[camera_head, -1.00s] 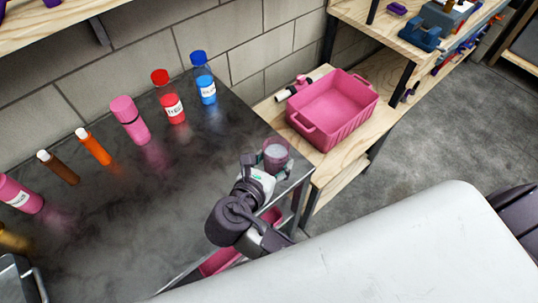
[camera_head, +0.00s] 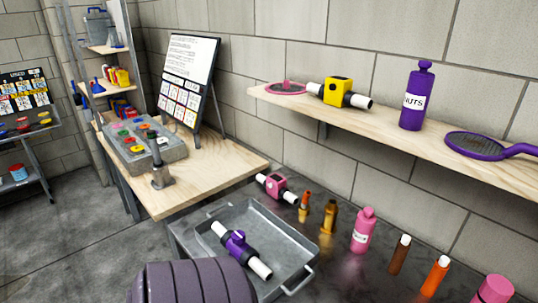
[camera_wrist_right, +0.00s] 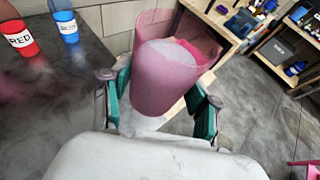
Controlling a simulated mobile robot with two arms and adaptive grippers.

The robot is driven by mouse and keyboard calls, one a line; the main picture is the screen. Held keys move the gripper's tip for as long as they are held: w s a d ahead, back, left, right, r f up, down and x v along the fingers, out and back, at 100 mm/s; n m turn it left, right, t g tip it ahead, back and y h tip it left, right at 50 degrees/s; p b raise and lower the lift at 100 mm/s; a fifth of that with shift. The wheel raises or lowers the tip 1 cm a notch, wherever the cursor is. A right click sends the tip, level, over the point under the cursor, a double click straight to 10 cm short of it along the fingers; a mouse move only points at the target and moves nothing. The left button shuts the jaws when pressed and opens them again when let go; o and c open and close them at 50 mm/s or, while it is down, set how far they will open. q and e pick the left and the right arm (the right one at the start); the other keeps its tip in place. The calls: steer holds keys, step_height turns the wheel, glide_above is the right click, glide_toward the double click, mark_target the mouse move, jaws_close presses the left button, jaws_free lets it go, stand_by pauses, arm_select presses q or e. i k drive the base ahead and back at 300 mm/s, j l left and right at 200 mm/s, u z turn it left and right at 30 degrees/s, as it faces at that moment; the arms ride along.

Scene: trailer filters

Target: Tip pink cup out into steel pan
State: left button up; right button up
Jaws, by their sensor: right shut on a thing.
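The pink cup (camera_wrist_right: 160,85) is in the right wrist view, translucent, with pale whitish contents showing at its top. It looks roughly upright. My right gripper (camera_wrist_right: 160,105) is shut on it, with a green-padded finger on each side. The steel pan (camera_head: 278,235) is in the head view, a grey rectangular tray with handles on the dark table. A purple filter with white pipe ends (camera_head: 237,243) lies in it. Neither the cup nor my right gripper shows in the head view now. My left gripper is in no current view.
A pink filter (camera_head: 276,187) lies beyond the pan. Small bottles and a pink bottle (camera_head: 362,230) stand to its right. A wall shelf (camera_head: 395,122) holds a yellow filter (camera_head: 339,90) and a purple bottle (camera_head: 414,97). Red (camera_wrist_right: 20,40) and blue (camera_wrist_right: 66,25) bottles stand left of the cup.

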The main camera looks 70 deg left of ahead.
mark_target(290, 254)
steer(key=u, duration=0.45)
steer(key=j+u, duration=0.15)
steer(key=u, duration=0.7)
steer(key=i+u, duration=0.1)
steer(key=u, duration=0.3)
steer(key=j+u, duration=0.1)
steer(key=u, duration=0.8)
steer(key=i+u, duration=0.1)
steer(key=u, duration=0.3)
